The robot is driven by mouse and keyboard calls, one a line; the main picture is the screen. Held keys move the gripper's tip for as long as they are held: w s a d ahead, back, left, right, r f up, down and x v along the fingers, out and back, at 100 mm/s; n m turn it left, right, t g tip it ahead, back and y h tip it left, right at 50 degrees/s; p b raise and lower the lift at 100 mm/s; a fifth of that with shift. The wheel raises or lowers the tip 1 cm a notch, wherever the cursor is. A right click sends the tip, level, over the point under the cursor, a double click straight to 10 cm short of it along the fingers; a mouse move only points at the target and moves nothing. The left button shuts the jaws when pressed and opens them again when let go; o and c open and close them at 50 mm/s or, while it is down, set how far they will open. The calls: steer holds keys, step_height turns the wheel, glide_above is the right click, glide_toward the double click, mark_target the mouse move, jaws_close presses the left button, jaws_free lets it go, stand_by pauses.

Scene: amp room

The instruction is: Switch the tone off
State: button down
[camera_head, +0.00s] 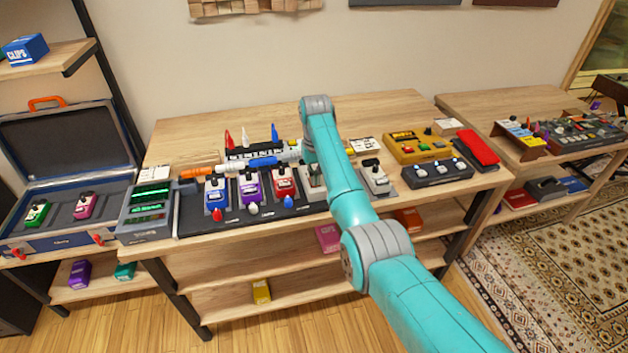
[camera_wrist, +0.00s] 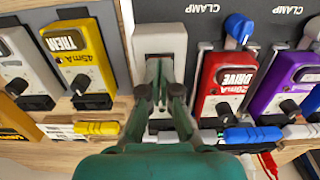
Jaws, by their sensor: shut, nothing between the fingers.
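My gripper (camera_wrist: 160,74) is shut and empty over a pale grey-white pedal (camera_wrist: 163,38) in the wrist view. Its fingers cover the middle of that pedal, so its label and switch are hidden; I cannot tell whether they touch. The same pedal (camera_head: 312,182) shows in the head view, partly behind my arm, which also hides my gripper there. Beside it in the wrist view are a yellow TREM pedal (camera_wrist: 70,45) and a red DRIVE pedal (camera_wrist: 228,75). I cannot read any tone label.
A purple pedal (camera_wrist: 285,85) stands beyond the red one, with another white pedal (camera_wrist: 25,62) past the yellow. Blue (camera_wrist: 252,134) and yellow (camera_wrist: 95,128) plugs lie close to the pedals. A green-screen unit (camera_head: 150,205) stands at the table's left.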

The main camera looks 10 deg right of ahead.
steer(key=shift+f, duration=0.15)
steer(key=shift+r, duration=3.55)
